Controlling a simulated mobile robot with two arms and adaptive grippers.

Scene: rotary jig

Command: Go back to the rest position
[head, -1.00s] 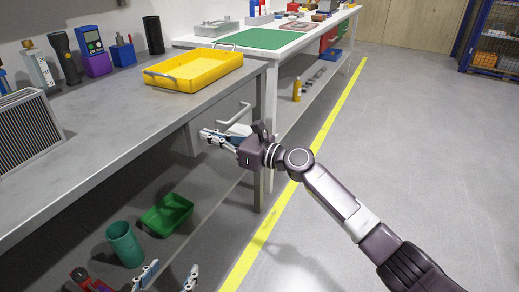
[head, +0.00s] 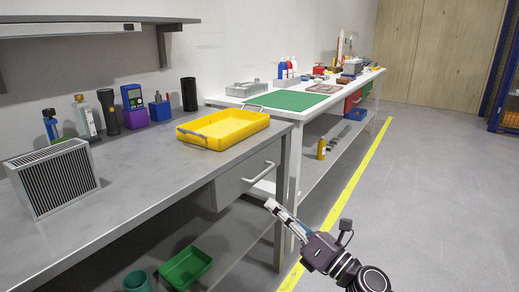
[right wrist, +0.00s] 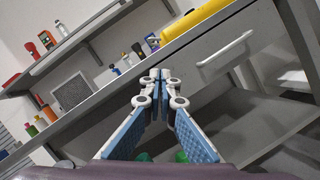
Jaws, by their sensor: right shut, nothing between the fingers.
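My right gripper (head: 270,204) is in the head view, low and right of centre, with its fingers pointing up and left toward the front of the grey workbench (head: 135,180). Its fingers are shut and hold nothing. In the right wrist view the two blue-padded fingertips (right wrist: 160,76) meet. The gripper looks clear of the grey drawer (head: 245,184) under the bench, whose handle (right wrist: 226,48) shows beyond it. My left gripper is out of view.
On the bench stand a yellow tray (head: 222,141), a black-finned unit (head: 62,182) and several tools. Below are a green bin (head: 185,267) and a teal cup (head: 137,281). A white table (head: 340,87) stands beyond. The floor (head: 430,200) right of the yellow line is clear.

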